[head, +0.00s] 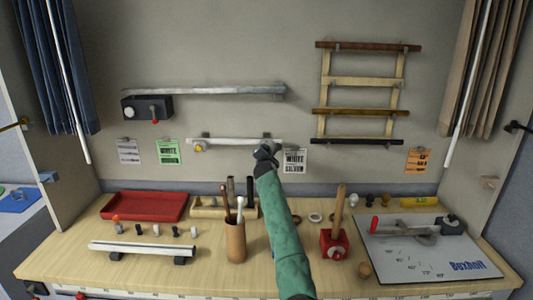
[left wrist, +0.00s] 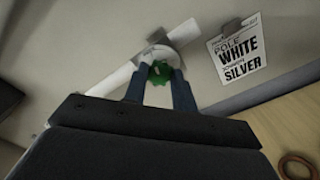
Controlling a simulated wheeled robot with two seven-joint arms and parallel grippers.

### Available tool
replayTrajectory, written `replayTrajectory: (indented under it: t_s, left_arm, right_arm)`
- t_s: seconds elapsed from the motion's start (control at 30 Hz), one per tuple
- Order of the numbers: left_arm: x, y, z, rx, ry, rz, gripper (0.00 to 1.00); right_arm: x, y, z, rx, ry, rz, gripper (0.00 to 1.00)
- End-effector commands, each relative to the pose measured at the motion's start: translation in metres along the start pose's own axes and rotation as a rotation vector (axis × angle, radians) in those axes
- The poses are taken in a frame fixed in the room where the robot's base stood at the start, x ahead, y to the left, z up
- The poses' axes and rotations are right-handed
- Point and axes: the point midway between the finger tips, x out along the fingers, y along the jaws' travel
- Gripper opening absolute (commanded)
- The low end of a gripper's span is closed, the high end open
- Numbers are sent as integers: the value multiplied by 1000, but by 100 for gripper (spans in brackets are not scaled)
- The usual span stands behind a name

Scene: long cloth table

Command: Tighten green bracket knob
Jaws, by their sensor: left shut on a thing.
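The green knob (left wrist: 160,72) shows in the left wrist view, between the two blue fingertips of my left gripper (left wrist: 160,82). It sits on a round pale bracket end (left wrist: 160,54) on the wall. In the head view my left gripper (head: 266,150) reaches up to the right end of the short white pole (head: 231,141) and hides the green knob. The gripper is shut on the knob. A yellow knob (head: 199,148) shows at the pole's left end. My right gripper is not in view.
A label card reading white and silver (head: 294,160) hangs just right of the gripper. Below stand a brown cup with brushes (head: 236,240), a red tray (head: 145,206) and a red block with a wooden handle (head: 334,245). A longer grey pole (head: 205,91) is above.

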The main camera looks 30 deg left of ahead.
Motion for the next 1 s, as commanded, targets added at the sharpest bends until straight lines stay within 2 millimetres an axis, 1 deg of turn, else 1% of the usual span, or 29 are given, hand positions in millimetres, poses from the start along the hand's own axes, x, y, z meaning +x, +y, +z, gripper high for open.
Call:
replayTrajectory:
  t_s: [0.03,0.2,0.4,0.77,1.0]
  left_arm:
    - [0,-1,-1,34,-1,1,4]
    - [0,-1,-1,183,0,1,4]
    - [0,-1,-2,373,0,2,4]
    - [0,-1,-2,717,0,3,4]
    - [0,-1,-3,945,1,3,4]
  right_arm:
    - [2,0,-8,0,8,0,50]
    - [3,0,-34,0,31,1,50]
    - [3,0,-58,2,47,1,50]
    - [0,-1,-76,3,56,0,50]
    - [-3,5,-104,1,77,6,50]
